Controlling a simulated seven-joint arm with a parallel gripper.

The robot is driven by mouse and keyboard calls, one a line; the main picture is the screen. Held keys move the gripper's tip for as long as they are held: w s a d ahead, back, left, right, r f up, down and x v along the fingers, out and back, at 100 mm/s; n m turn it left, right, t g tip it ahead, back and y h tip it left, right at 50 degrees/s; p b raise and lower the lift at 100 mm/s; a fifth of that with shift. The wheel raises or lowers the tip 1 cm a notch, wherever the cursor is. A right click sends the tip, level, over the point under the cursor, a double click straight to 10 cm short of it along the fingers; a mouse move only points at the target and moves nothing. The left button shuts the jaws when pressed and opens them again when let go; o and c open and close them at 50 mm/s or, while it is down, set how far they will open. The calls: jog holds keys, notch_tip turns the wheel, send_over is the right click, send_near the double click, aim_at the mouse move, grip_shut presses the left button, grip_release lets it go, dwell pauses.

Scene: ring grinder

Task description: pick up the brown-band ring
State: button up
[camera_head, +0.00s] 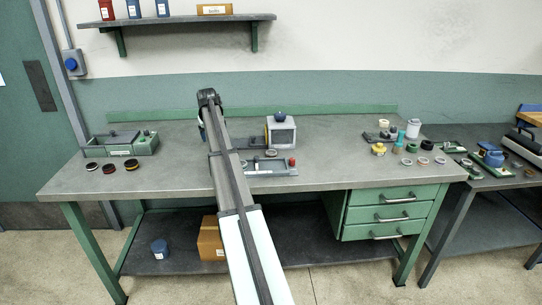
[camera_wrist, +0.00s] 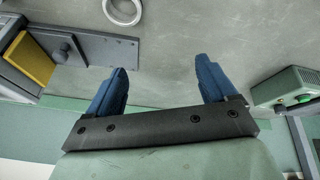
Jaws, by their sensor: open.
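Three small dark rings lie in a row on the left front of the bench in the head view: a left ring (camera_head: 92,166), a middle ring (camera_head: 109,168) with a reddish-brown look, and a right ring (camera_head: 131,165) with a yellowish look. They are too small to tell for sure which has the brown band. My gripper (camera_wrist: 164,88) shows in the wrist view with two blue fingers wide apart and nothing between them. A pale ring (camera_wrist: 122,14) lies on the bench beyond the fingers, cut by the top edge; its band is not clear.
A grey-green box (camera_head: 123,143) stands behind the three rings. A grinder (camera_head: 281,133) and a grey tray (camera_head: 270,168) are right of my arm. More rings (camera_head: 423,160) and small jars lie at the bench's right end. Bare bench (camera_head: 340,160) lies between.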

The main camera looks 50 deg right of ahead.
aim_at(271, 150)
jog(key=s+d+r+m+g+y, duration=0.1)
jog(key=s+d+r+m, duration=0.15)
jog(key=s+d, duration=0.6)
jog(key=s+d+r+m+g+y, duration=0.15)
jog(key=s+d+m, duration=0.25)
jog(key=s+d, duration=0.45)
jog(key=shift+h, duration=0.25)
jog(key=f, duration=0.8)
jog(key=s+f, duration=0.1)
jog(key=f, duration=0.4)
jog(key=shift+a+f, duration=0.1)
jog(key=shift+a, duration=0.05)
jog(key=shift+c, duration=0.2)
jog(key=c, duration=1.2)
jog(key=shift+o, duration=0.2)
jog(key=shift+r, duration=0.2)
